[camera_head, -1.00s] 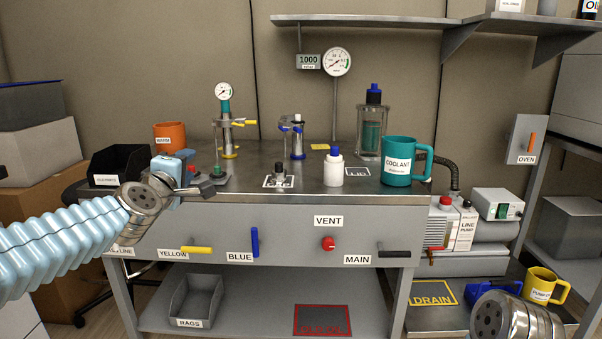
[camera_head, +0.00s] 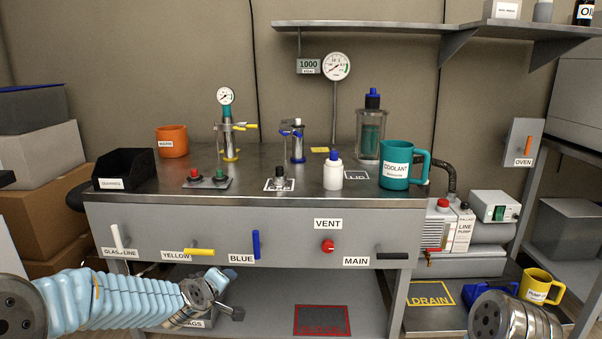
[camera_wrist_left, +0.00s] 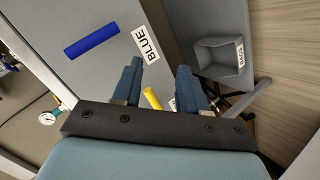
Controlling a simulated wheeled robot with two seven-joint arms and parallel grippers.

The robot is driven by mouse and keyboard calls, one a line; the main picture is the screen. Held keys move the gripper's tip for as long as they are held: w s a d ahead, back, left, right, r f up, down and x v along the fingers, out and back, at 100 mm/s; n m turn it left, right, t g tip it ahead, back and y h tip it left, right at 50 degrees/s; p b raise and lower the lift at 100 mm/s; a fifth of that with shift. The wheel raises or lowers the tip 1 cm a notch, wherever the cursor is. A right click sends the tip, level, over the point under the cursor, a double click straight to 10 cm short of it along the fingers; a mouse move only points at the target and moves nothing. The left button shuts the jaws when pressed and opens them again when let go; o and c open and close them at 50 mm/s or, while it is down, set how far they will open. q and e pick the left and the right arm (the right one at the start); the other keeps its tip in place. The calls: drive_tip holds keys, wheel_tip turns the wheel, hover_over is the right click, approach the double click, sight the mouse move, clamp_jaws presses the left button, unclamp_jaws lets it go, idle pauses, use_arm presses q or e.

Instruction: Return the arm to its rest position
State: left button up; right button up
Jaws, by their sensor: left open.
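My left arm comes in from the lower left in the head view, in a pale blue ribbed sleeve. My left gripper (camera_head: 233,294) is low in front of the bench, below the yellow handle (camera_head: 202,252) and in front of the rags bin (camera_head: 190,323), which it partly hides. In the left wrist view the two blue fingers of the left gripper (camera_wrist_left: 160,88) stand apart with nothing between their tips. The blue handle (camera_wrist_left: 91,41) and the rags bin (camera_wrist_left: 219,57) show beyond them. A metal joint of my right arm shows at the lower right of the head view; its gripper is not visible.
The bench (camera_head: 250,183) holds a teal coolant mug (camera_head: 396,166), a white bottle (camera_head: 333,172), an orange mug (camera_head: 173,141) and a black bin (camera_head: 124,170). The bench front carries a white handle (camera_head: 117,237), red vent knob (camera_head: 328,246) and black main handle (camera_head: 393,255).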

use_arm(q)
drive_tip(key=s+d+f+m+g+p, duration=0.1)
drive_tip(key=s+f+g, duration=0.1)
drive_tip(key=s+f, duration=0.35)
drive_tip(key=s+d+f+m+g, duration=0.1)
drive_tip(key=s+f+m+g, duration=0.1)
drive_tip(key=f, duration=0.7)
drive_tip(key=s+d+f+m+g, duration=0.1)
drive_tip(key=s+f+g, duration=0.1)
drive_tip(key=s+f, duration=0.3)
drive_tip(key=s+d+f+m+g+h+p, duration=0.1)
drive_tip(key=s+f, duration=0.4)
drive_tip(key=s, duration=0.7)
drive_tip(key=s+d+f+m+g+h+p, duration=0.1)
drive_tip(key=s+d+f+m+g, duration=0.2)
drive_tip(key=s, duration=0.5)
wheel_tip(320, 180, down, 2)
drive_tip(key=shift+s+d+f+g, duration=0.15)
drive_tip(key=shift+s+d+g, duration=0.1)
drive_tip(key=shift+g, duration=0.25)
drive_tip(key=shift+w, duration=0.1)
